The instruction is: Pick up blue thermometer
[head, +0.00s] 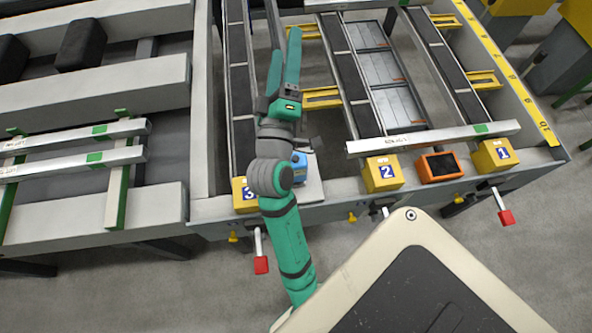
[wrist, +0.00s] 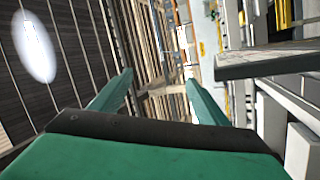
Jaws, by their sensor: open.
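A blue object (head: 299,168), which looks like the blue thermometer, sits on the light plate (head: 310,190) at the front edge of the runout table. It lies just right of my arm, which hides part of it, beside the yellow block marked 3 (head: 244,196). My gripper (head: 284,48) is open and empty, far beyond the blue object, over the rollers toward the back. In the wrist view both green fingers of my gripper (wrist: 159,80) stand apart with nothing between them. The blue object does not show there.
An orange device (head: 438,166) with a dark screen sits between the yellow blocks marked 2 (head: 383,174) and 1 (head: 494,155). A metal bar (head: 432,139) lies across the rails above them. Red-tipped levers (head: 261,264) stick out in front.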

